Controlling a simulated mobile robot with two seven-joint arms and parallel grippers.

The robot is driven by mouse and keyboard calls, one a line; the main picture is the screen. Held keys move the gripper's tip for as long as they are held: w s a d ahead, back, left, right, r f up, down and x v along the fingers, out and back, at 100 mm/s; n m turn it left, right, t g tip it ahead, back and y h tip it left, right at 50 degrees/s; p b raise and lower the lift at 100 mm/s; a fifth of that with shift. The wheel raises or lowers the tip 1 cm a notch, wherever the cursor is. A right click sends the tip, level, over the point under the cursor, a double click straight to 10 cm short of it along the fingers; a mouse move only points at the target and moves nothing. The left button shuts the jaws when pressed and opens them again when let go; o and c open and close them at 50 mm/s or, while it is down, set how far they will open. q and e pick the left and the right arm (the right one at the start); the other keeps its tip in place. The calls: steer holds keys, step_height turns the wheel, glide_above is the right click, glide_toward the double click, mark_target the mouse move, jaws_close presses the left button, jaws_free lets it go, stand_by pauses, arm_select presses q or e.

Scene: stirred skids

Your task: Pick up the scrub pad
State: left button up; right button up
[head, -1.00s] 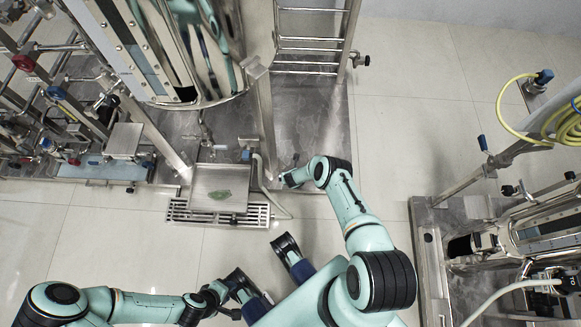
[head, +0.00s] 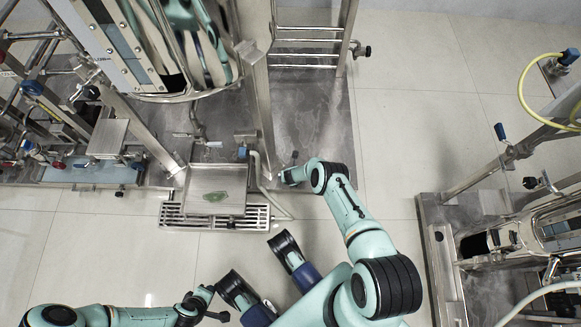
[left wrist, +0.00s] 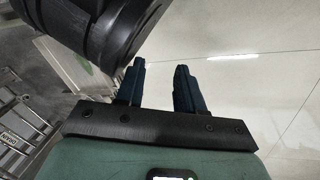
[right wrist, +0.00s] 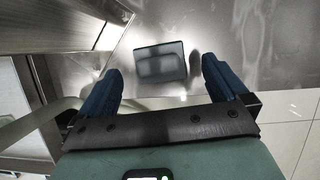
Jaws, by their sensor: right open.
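A dark, flat rectangular slab (right wrist: 160,62), which may be the scrub pad, lies on the steel floor plate in the right wrist view. My right gripper (head: 284,178) is at the plate's near edge in the head view. In the right wrist view its blue fingers are open and empty, one to each side of the slab's image; I cannot tell the remaining distance. A small green patch (head: 215,197) lies on a square steel tray (head: 232,178); I cannot tell what it is. My left gripper (left wrist: 160,68) is open and empty, away from both.
A large steel vessel (head: 195,45) on legs stands above the plate, with a leg (head: 257,110) left of my right gripper. A ladder-like rack (head: 308,45) rises behind. A floor grate (head: 180,214) lies under the tray. Another skid (head: 437,260) stands at the right; the tiled floor between is clear.

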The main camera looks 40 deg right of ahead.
steer(key=b+x, duration=0.3)
steer(key=shift+w+f, duration=0.15)
arm_select(q)
steer(key=s+a+f+g, duration=0.1)
steer(key=s+f+g, duration=0.1)
steer(key=s+f, duration=0.3)
steer(key=shift+s+g, duration=0.4)
steer(key=shift+s, duration=0.85)
steer(key=shift+f, duration=0.1)
arm_select(e)
steer(key=c, duration=1.1)
steer(key=shift+o, duration=0.2)
